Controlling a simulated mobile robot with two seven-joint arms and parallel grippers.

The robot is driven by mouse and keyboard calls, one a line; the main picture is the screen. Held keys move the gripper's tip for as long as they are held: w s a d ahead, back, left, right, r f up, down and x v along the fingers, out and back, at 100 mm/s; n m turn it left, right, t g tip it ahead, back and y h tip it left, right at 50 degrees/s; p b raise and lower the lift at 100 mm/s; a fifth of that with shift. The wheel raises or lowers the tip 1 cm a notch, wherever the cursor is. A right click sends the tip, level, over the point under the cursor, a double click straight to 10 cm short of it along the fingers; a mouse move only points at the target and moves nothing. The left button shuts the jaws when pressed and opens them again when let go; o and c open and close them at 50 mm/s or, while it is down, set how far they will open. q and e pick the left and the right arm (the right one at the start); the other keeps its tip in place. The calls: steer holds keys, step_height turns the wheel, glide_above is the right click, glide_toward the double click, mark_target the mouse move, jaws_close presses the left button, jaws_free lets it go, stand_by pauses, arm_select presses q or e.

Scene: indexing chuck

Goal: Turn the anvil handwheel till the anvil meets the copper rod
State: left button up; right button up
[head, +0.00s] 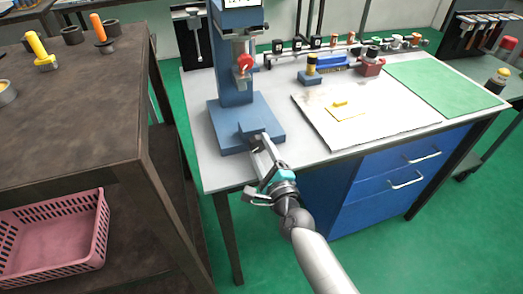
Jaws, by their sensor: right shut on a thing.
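My right gripper (260,146) reaches in from the bottom and is shut on a small part at the front of the blue press base (265,118). Its fingers largely hide that part, so I cannot tell whether it is the anvil handwheel. A dark block (250,131) lies on the base just past the fingertips. The blue press column (234,78) rises behind, with a red knob (245,62) on its grey spindle. I cannot make out the anvil or the copper rod for certain. My left gripper is not in view.
The grey bench (228,178) holds a pale board (385,125) with a yellow piece (343,106), a green mat (445,85) and a red vise (370,65). Small fittings line the back. A brown table (95,115) stands at left, with a pink basket (50,235) below.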

steer(key=o, duration=1.4)
steer(key=shift+c, duration=0.2)
steer(key=shift+s+f, duration=0.15)
